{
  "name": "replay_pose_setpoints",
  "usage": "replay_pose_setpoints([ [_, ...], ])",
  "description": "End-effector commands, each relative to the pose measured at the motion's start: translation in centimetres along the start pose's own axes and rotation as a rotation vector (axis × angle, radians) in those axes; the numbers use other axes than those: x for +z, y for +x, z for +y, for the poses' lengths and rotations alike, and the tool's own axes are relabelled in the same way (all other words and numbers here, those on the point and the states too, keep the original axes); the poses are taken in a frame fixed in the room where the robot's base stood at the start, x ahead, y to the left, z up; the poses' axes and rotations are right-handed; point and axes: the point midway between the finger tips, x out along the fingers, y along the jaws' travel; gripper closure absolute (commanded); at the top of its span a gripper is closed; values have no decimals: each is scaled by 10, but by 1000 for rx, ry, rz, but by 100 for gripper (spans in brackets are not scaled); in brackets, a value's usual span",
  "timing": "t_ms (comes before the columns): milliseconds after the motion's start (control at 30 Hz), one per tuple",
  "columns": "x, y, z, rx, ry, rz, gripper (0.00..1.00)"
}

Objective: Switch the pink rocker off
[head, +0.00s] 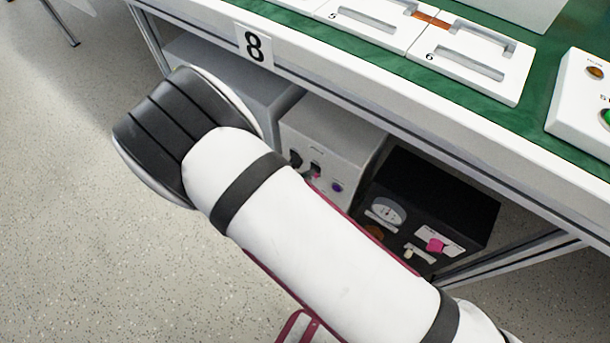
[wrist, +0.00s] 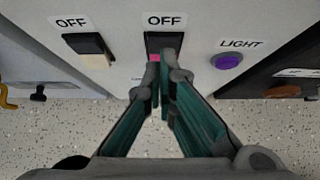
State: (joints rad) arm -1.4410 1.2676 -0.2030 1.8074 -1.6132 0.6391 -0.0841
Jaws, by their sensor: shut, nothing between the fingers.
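The pink rocker (wrist: 153,57) sits in a black frame under the middle OFF label in the wrist view; only a small pink strip shows, beside dark parts and partly behind the fingers. It also shows in the head view as a small pink spot (head: 315,173) on the grey box's front, at the edge of my arm. My gripper (wrist: 164,80) is shut and empty, its fingertips overlapping the rocker's lower part in the picture. I cannot tell whether they touch it. The head view does not show my gripper.
Left of it is a cream-and-black rocker (wrist: 89,47) under another OFF label; right is a purple LIGHT button (wrist: 228,61). The grey box (head: 340,137) stands under the table (head: 350,95), next to a black box (head: 440,192) with a dial and a pink part.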

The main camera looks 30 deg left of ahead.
Motion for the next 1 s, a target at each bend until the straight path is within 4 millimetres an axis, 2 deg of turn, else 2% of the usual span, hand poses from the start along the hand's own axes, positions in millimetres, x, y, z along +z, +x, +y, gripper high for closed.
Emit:
replay_pose_setpoints([
  [600,11,-10,0,-1,-1,0,100],
  [1000,10,-11,0,-1,-1,0,100],
])
